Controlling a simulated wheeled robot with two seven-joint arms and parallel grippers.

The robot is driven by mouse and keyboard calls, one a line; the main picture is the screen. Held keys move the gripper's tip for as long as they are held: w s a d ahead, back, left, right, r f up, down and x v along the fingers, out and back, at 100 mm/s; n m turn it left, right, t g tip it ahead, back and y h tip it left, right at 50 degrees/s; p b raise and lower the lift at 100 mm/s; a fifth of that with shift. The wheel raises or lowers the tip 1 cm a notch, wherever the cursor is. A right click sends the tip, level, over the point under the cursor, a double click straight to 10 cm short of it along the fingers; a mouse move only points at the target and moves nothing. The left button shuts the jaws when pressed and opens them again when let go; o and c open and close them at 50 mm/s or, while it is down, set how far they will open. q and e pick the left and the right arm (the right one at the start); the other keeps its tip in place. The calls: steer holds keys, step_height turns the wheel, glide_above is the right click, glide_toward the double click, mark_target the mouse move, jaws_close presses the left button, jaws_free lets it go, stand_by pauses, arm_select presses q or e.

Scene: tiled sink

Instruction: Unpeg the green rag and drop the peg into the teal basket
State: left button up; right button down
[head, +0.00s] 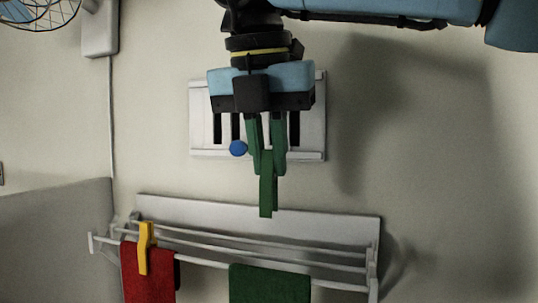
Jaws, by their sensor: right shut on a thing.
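The green peg (267,185) hangs from my right gripper (265,135), which points down and is shut on it. The peg is upright in front of the wall, above the drying rack and clear of the green rag. The green rag (268,283) hangs over the front rail of the rack, its lower part cut off by the picture's bottom edge. No peg shows on this rag. I see no basket that is clearly teal. My left gripper is not in view.
The white wall rack (258,211) has several rails. A red rag (147,275) hangs at its left under a yellow peg (145,248). A white wall panel (318,120) and a blue knob (238,148) are behind my gripper.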

steer(key=shift+r+p, duration=1.75)
steer(key=shift+r, duration=0.45)
